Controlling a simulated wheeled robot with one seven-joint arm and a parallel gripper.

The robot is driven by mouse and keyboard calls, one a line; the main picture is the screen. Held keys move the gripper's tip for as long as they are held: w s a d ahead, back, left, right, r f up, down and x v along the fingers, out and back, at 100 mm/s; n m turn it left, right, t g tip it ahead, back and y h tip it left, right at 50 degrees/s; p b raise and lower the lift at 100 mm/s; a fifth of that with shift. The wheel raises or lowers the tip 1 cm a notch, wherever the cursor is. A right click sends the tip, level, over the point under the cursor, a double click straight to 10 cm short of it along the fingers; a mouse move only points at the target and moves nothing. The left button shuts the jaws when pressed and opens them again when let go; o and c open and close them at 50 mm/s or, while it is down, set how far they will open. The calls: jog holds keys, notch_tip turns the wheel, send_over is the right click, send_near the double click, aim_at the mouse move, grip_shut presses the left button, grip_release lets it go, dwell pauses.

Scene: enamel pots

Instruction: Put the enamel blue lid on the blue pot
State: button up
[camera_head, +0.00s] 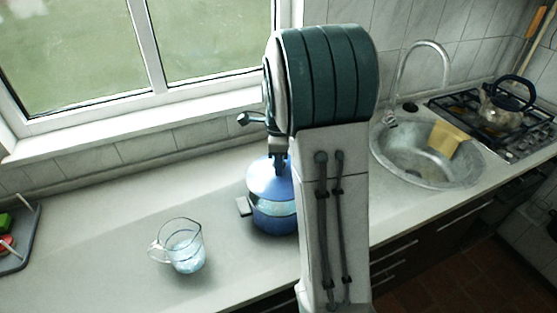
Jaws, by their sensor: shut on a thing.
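The blue pot (271,218) stands on the counter just left of my arm, which hides its right side. The enamel blue lid (269,181) is at the top of the pot, and a paler band shows between the lid and the pot's blue lower wall. I cannot tell whether the lid touches the rim all round. My gripper (279,165) points down above the lid and is shut on it at its top, where the knob is mostly hidden. A dark pot handle (243,206) sticks out on the left.
A clear glass jug (184,246) stands on the counter (120,220) left of the pot. A dark tray (20,240) lies at the far left. Right of my arm are a sink (385,160) with a tap and a stove with a kettle (505,103). The window is behind.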

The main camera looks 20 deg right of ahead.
jog(key=shift+f+b, duration=1.9)
jog(key=shift+f, duration=0.95)
jog(key=shift+f, duration=0.45)
jog(key=o, duration=1.1)
jog(key=shift+c, duration=0.2)
notch_tip(320, 180, up, 14)
jog(key=shift+f+b, duration=0.1)
jog(key=shift+b, duration=0.65)
